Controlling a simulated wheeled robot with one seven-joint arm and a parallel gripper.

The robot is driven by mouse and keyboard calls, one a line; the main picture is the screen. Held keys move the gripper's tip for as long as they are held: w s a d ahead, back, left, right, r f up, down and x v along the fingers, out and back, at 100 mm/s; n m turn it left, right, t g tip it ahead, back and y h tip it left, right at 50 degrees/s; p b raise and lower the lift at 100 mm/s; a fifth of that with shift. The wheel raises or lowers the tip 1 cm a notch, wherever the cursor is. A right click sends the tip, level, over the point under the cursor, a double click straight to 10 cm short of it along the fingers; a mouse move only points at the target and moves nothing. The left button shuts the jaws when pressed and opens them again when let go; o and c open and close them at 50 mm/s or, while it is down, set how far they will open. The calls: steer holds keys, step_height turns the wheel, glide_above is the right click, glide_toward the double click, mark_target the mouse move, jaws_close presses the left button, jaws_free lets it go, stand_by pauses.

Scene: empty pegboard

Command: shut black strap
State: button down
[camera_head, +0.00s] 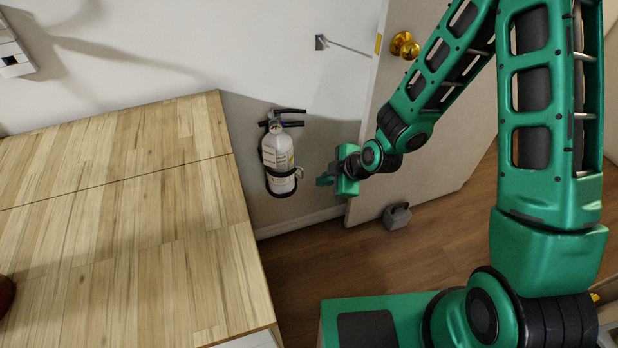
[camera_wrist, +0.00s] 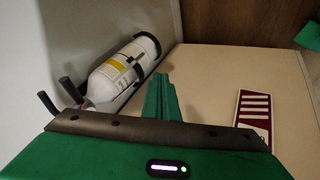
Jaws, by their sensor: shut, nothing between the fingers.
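A white fire extinguisher (camera_head: 278,152) with black handles hangs upright on the wall beside the wooden counter. The black strap (camera_head: 283,193) runs around its lower body, with a small grey clasp (camera_head: 299,173) at its right side. I cannot tell whether the strap is fastened. My gripper (camera_head: 325,180) is shut and empty, just right of the strap and apart from it in the head view. Its green fingers (camera_wrist: 161,88) show together in the wrist view.
A wooden counter (camera_head: 120,210) fills the left. A door (camera_head: 440,140) with a gold knob (camera_head: 404,45) stands behind my arm. A grey block (camera_head: 397,216) sits on the floor by the door. A red-and-white panel (camera_wrist: 254,112) shows in the wrist view.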

steer(key=w+a+f, duration=0.4)
steer(key=w+f, duration=0.4)
steer(key=shift+a, duration=0.2)
steer(key=shift+w+a, duration=0.15)
stand_by(0.4)
